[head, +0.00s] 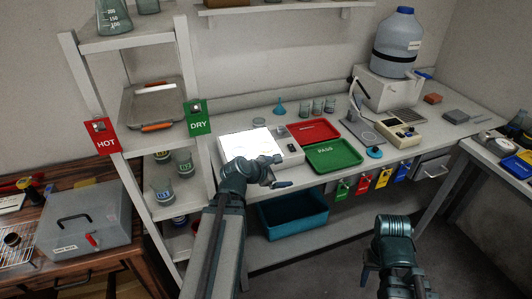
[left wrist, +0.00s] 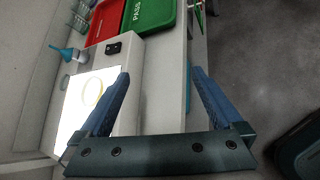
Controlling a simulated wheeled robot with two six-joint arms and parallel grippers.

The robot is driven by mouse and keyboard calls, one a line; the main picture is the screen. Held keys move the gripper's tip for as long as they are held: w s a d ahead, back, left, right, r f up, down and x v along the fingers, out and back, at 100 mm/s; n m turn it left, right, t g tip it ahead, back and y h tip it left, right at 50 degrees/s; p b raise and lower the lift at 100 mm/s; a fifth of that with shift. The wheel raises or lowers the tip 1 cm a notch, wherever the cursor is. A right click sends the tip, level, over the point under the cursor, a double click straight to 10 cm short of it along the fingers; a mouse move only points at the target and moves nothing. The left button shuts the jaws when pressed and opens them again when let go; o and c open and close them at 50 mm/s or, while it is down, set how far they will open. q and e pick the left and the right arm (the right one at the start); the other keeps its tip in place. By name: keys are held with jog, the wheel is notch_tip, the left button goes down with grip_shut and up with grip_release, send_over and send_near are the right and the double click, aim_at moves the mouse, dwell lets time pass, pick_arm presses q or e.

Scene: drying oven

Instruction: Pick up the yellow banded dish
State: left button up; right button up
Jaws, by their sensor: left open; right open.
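The yellow banded dish (left wrist: 93,92) shows in the left wrist view as a pale round dish with a yellow rim, lying on a bright light panel (left wrist: 72,118). In the head view the dish (head: 258,148) is a faint, washed-out round shape on the glowing panel (head: 236,142). My left gripper (head: 278,181) is open and empty, at the front edge of the bench near the panel. In the left wrist view its two blue fingers (left wrist: 160,85) are spread, with the dish left of them. My right gripper (head: 386,248) is open, low in front of the bench; its fingertips are hard to make out.
A red tray (head: 312,131) and a green tray (head: 333,154) lie right of the panel. A blue funnel (head: 279,109) and several beakers (head: 318,106) stand behind. A teal bin (head: 294,216) sits below the bench. A shelf rack (head: 196,158) stands close on the left.

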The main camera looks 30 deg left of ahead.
aim_at(264, 148)
pick_arm(q)
jog(key=s+a+r+n+t+y, duration=0.1)
jog(key=a+r+n+t+y, duration=0.2)
jog(key=a+n, duration=0.75)
jog(key=shift+m, duration=0.55)
jog(key=b+x, duration=0.1)
jog(key=x, duration=0.1)
jog(key=a+b+x, duration=0.1)
jog(key=x, duration=0.2)
jog(key=a+b+x, duration=0.1)
jog(key=x, duration=0.1)
jog(key=shift+w+f+b, duration=0.15)
jog(key=shift+w+b, duration=0.1)
jog(key=shift+b, duration=0.15)
jog(key=shift+w+d, duration=0.15)
jog(key=shift+w, duration=0.2)
jog(key=shift+f+b+x, duration=0.15)
jog(key=shift+b+x, duration=0.5)
jog(key=shift+x, duration=0.65)
jog(key=shift+f+b+x, duration=0.1)
jog(key=shift+b+x, duration=0.5)
jog(key=shift+x, duration=0.75)
jog(key=shift+s+d+r, duration=0.1)
jog(key=shift+s+d, duration=0.05)
jog(key=shift+s, duration=0.05)
